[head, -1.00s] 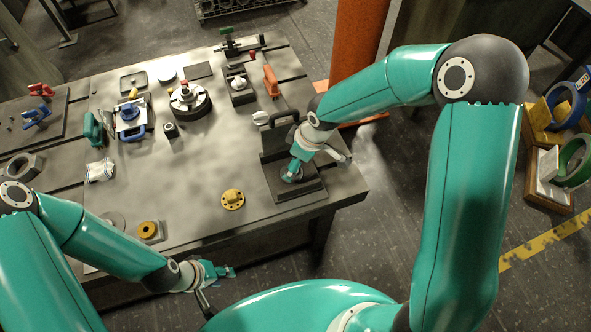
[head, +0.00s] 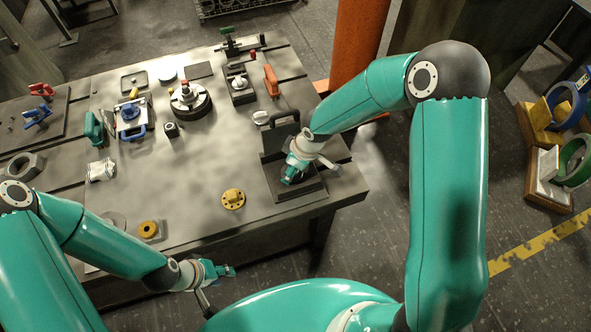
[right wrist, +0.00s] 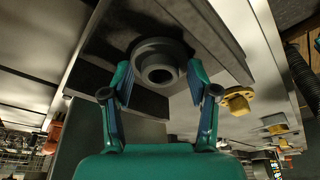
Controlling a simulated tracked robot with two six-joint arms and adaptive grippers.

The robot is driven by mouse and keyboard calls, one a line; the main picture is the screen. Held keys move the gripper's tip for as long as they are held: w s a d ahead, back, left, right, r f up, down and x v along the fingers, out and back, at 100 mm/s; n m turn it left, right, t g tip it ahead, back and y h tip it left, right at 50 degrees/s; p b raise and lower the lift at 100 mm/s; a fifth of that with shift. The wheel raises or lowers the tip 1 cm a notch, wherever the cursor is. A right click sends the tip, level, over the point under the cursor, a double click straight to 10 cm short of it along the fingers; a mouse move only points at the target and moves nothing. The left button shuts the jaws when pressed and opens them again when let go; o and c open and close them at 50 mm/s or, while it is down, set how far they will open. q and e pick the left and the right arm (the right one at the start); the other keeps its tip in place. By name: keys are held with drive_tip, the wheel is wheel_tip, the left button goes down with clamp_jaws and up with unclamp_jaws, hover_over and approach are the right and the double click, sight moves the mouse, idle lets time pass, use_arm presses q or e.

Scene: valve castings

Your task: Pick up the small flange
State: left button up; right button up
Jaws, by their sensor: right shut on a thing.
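The small flange (right wrist: 159,66) is a grey round piece with a raised hub and an open bore, seen in the right wrist view. My right gripper (right wrist: 159,80) has one finger at each side of it and is shut on it. In the head view my right gripper (head: 290,174) is low over the dark stand at the table's right side and mostly hides the flange. I cannot tell whether the flange touches the stand. My left gripper (head: 222,271) is off the table's front edge, away from the flange; its jaw gap is too small to judge.
The dark stand (head: 290,192) has an upright back plate with a handle. A yellow flange (head: 233,199) lies on the table left of it. A yellow ring piece (head: 149,229) is near the front. An orange column (head: 356,40) stands behind the table. The table's middle is mostly clear.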

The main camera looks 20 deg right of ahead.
drive_tip(key=shift+c, duration=0.6)
drive_tip(key=shift+r, duration=0.1)
